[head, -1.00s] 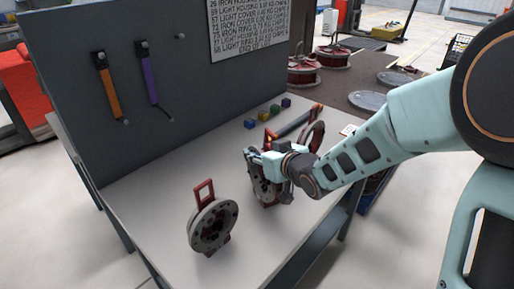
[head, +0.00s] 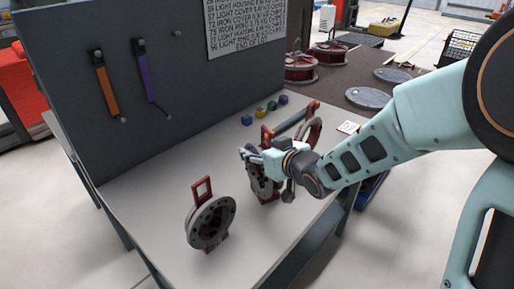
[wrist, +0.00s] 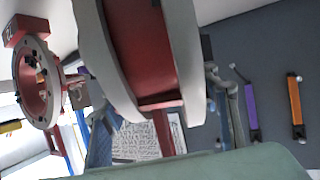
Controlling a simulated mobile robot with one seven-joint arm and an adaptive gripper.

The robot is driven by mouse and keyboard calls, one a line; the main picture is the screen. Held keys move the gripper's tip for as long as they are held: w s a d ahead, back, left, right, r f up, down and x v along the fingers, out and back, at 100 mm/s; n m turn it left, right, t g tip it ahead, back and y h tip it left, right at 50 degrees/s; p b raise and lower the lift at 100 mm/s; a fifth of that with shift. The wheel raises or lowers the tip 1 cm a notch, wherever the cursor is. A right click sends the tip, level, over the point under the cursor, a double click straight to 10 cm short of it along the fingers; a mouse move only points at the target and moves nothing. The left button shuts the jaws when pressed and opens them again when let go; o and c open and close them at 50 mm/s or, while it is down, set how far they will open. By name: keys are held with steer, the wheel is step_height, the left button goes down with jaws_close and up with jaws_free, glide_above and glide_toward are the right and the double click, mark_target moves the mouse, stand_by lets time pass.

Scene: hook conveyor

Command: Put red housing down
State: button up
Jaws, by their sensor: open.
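The red housing (head: 265,186) with a grey round flange stands upright on the table at my gripper, its red handle showing above the gripper. My gripper (head: 247,154) is open around or just beside its upper part; the exact contact is hidden. In the wrist view the red housing (wrist: 150,60) fills the middle, very close, with finger parts on both sides. A similar grey-and-red housing (head: 211,220) stands upright nearer the front of the table. A further red ring part (head: 312,130) stands behind to the right, and a red ring (wrist: 38,85) shows left in the wrist view.
The white table (head: 150,190) has free room left of the housings. A grey board (head: 70,90) at the back holds an orange tool (head: 105,88) and a purple tool (head: 146,80). Several small coloured cubes (head: 260,112) lie near the board.

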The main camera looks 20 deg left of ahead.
steer(key=p+v, duration=0.2)
steer(key=v, duration=0.7)
steer(key=shift+s+d+r, duration=0.1)
steer(key=shift+d+r, duration=0.05)
steer(key=shift+d, duration=0.05)
steer(key=shift+s+d+r+p, duration=0.1)
steer(key=shift+s+d+p, duration=0.2)
steer(key=shift+s, duration=0.05)
